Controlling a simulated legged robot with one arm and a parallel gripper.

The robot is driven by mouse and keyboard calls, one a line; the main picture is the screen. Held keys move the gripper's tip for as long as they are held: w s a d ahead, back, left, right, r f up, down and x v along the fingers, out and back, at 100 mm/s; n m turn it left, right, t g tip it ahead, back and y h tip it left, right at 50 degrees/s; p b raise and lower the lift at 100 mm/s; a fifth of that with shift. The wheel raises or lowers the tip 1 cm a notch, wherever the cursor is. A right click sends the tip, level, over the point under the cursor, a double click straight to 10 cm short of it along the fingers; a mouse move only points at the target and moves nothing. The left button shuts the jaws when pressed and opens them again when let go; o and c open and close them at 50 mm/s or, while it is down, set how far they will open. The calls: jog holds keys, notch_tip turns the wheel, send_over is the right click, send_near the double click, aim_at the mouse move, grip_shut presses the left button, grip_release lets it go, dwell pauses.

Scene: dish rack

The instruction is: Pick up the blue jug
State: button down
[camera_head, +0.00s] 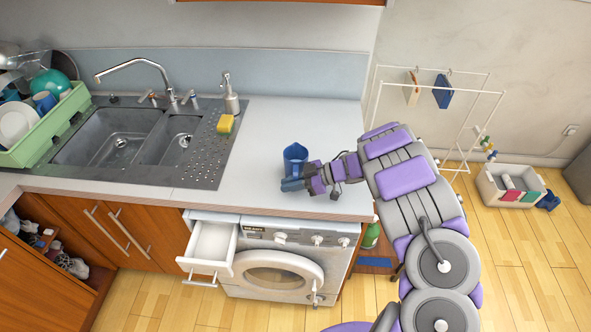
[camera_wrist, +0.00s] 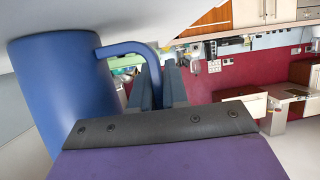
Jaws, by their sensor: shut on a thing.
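The blue jug (camera_head: 295,156) is upright on or just over the pale counter, near its front edge above the washing machine; I cannot tell if its base touches the counter. My gripper (camera_head: 292,184) reaches in from the right, at the near side of the jug. In the wrist view the jug (camera_wrist: 62,85) fills the left side, with its handle (camera_wrist: 128,48) curving toward the fingers. My gripper (camera_wrist: 160,88) is shut on the handle there. The lower end of the handle is hidden behind the wrist housing.
A sink (camera_head: 120,137) with a faucet, soap dispenser (camera_head: 230,100) and yellow sponge (camera_head: 225,124) is to the left. A green dish rack (camera_head: 60,118) stands at far left. An open drawer (camera_head: 212,245) juts out below. The counter (camera_head: 300,115) behind the jug is clear.

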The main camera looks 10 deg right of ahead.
jog(key=shift+r, duration=0.45)
notch_tip(320, 180, up, 3)
jog(key=shift+s+p, duration=0.1)
jog(key=shift+p, duration=0.6)
jog(key=s+a+r+p, duration=0.1)
jog(key=s+a+p, duration=0.1)
jog(key=s, duration=1.3)
jog(key=w+d+r+m+t+h, duration=0.1)
jog(key=w+r+m+t, duration=0.15)
jog(key=w, duration=0.35)
jog(key=w+d+r+m+t, duration=0.1)
jog(key=w+r, duration=0.3)
jog(key=w, duration=0.1)
jog(key=w+d+r+m+t+h, duration=0.1)
jog(key=w+r+m+t+h, duration=0.2)
jog(key=r, duration=0.4)
jog(key=w+d+r+m+t+h, duration=0.1)
jog(key=w+r+m+t+h, duration=0.2)
jog(key=r, duration=0.4)
jog(key=shift+w+r+m+h, duration=0.3)
jog(key=shift+w+m+h, duration=0.6)
jog(key=shift+m, duration=0.15)
